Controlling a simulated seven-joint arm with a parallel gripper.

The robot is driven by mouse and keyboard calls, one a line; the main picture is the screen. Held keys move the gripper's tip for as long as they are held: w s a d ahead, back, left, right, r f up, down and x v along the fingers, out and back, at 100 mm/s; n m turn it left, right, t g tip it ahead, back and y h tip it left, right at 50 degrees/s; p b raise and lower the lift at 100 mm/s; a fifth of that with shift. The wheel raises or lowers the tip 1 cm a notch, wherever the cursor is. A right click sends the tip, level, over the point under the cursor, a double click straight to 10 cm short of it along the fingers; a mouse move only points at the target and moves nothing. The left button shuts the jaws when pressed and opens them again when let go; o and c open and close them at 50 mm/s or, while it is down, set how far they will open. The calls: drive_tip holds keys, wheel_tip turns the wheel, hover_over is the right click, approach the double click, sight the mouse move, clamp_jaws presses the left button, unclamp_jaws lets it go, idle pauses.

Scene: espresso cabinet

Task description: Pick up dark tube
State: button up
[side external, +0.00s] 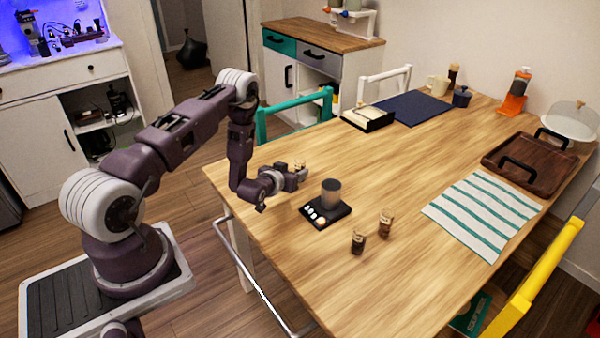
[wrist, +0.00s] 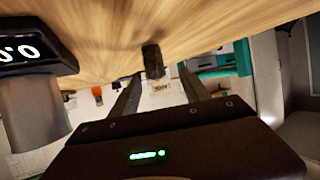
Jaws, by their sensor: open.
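A small tube with dark contents (wrist: 153,60) and a pale label stands on the table in the wrist view, which shows the scene upside down. It appears between and just beyond the two fingers of my gripper (wrist: 160,72), with space on both sides. In the side external view my gripper (side external: 301,174) is low over the table's near-left part, open, and the tube's pale top (side external: 300,164) shows beside the fingers, its lower part hidden. Two similar tubes stand farther right: a dark one (side external: 358,241) and a browner one (side external: 386,223).
A black scale (side external: 340,214) bearing a grey cup (side external: 331,192) stands just right of my gripper. A striped cloth (side external: 483,215), a wooden tray (side external: 530,164) and a dark blue mat (side external: 412,107) lie farther away. The middle of the wooden table (side external: 400,170) is clear.

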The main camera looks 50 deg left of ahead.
drive_tip(key=x, duration=0.7)
drive_tip(key=shift+w+d+f, duration=0.2)
drive_tip(key=shift+f, duration=0.25)
clamp_jaws()
